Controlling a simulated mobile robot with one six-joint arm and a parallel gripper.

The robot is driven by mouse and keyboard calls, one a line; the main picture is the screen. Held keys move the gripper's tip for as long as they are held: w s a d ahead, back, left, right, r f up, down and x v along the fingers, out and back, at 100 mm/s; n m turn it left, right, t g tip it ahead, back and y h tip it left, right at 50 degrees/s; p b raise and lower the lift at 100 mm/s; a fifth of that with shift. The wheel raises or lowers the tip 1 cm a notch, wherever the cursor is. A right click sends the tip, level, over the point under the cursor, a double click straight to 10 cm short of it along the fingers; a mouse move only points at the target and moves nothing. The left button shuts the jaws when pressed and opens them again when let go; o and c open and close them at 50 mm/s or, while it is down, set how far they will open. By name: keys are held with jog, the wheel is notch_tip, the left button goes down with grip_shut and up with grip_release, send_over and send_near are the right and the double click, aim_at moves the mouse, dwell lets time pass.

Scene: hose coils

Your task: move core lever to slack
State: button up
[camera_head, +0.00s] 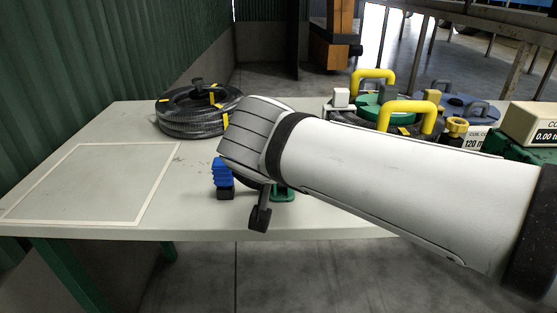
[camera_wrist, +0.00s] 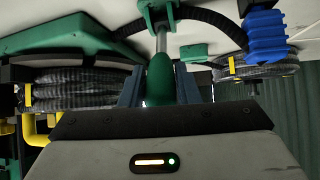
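The lever shows in the wrist view as a green knob (camera_wrist: 160,78) on a silver rod, which runs to a green bracket (camera_wrist: 155,12). My gripper (camera_wrist: 160,92) has its two blue-grey fingers on either side of the knob. A thin gap shows at the left finger; I cannot tell whether the right finger touches the knob. In the head view my white arm hides the fingers and the knob. A green base piece (camera_head: 283,193) shows below the arm on the table. No slack marking is readable.
A blue ribbed block (camera_head: 222,174) stands close left of my arm, also in the wrist view (camera_wrist: 265,38). A black hose coil (camera_head: 190,122) lies behind. Yellow handles (camera_head: 408,113) and a display box (camera_head: 533,124) stand right. The white-outlined square (camera_head: 135,221) is empty.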

jog(key=o, duration=0.4)
jog(key=p+v, duration=0.1)
jog(key=v, duration=0.7)
jog(key=shift+p, duration=0.3)
